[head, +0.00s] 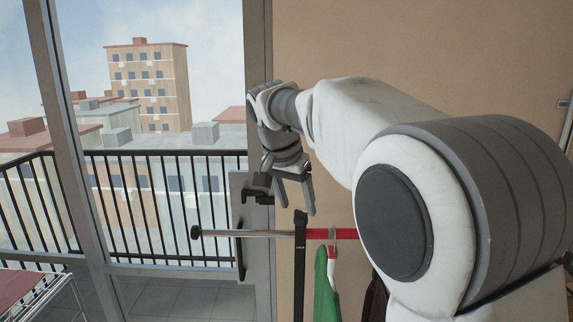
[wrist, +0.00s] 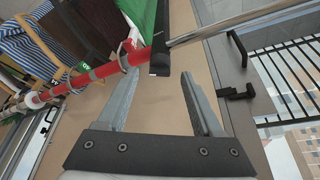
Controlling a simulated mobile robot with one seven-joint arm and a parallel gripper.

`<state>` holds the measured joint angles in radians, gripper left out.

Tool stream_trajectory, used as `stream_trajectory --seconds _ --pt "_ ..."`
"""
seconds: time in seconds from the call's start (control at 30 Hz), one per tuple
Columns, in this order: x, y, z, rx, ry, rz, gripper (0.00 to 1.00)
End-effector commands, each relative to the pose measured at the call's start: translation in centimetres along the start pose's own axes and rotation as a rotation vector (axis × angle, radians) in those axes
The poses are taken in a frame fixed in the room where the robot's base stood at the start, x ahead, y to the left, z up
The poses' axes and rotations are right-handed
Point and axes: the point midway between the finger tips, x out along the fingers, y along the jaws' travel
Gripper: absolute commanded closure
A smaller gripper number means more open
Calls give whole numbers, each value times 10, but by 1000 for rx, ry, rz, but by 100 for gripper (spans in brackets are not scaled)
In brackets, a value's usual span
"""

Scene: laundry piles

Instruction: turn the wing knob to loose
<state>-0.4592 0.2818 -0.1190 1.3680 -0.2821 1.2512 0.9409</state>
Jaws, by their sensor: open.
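My gripper (head: 298,209) is open and empty, pointing down just above the clothes rail. A black upright post (head: 300,262) meets the rail (head: 265,233) below the fingers. The post's end (wrist: 160,62) shows in the wrist view just beyond the gap between the fingertips. The rail is bare metal on one side of the post and red on the other. I cannot make out a wing knob clearly in either view, nor tell its setting.
A green garment (head: 324,285) and a dark one (head: 376,298) hang from the red section. A striped cloth (wrist: 60,35) hangs farther along. A black door handle (head: 258,190) is close behind the gripper. A drying rack (head: 40,295) stands at the lower left.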

Motion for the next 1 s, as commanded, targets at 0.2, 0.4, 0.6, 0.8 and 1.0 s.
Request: stream_trajectory --seconds 0.2,0.4,0.6,0.8,1.0 --pt "-56 -2 0 -1 3 -6 32" --pt "-103 -1 -1 -1 1 -4 32" --pt "-133 -1 0 -1 0 -2 32" --pt "-143 0 0 -1 -1 0 32" --pt "-143 0 0 -1 -1 0 32"
